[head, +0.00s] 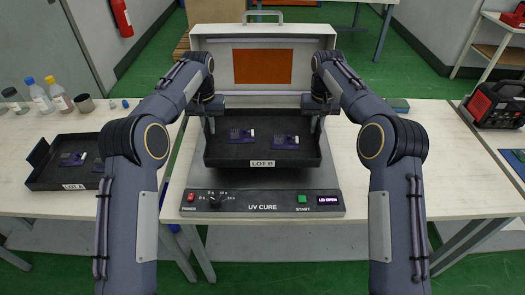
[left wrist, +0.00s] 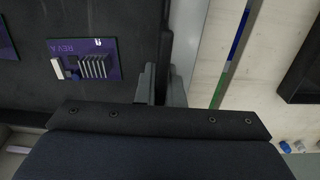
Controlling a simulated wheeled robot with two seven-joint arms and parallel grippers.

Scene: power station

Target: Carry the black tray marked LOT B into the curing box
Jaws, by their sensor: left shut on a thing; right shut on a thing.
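The black tray marked LOT B (head: 262,157) is held level between my two grippers, over the open curing box (head: 325,186). It carries purple circuit boards (head: 285,141). My left gripper (head: 209,127) is shut on the tray's left wall; the left wrist view shows the fingers (left wrist: 160,88) on the tray's edge (left wrist: 150,30). My right gripper (head: 315,126) is shut on the right wall. The box's lid (head: 215,48) stands raised behind the tray, and its display (head: 328,200) seems to read LID OPEN. I cannot tell whether the tray touches the box.
Another black tray, LOT A (head: 45,182), lies on the bench at the left with boards in it. A red and black machine (head: 494,104) stands at the right.

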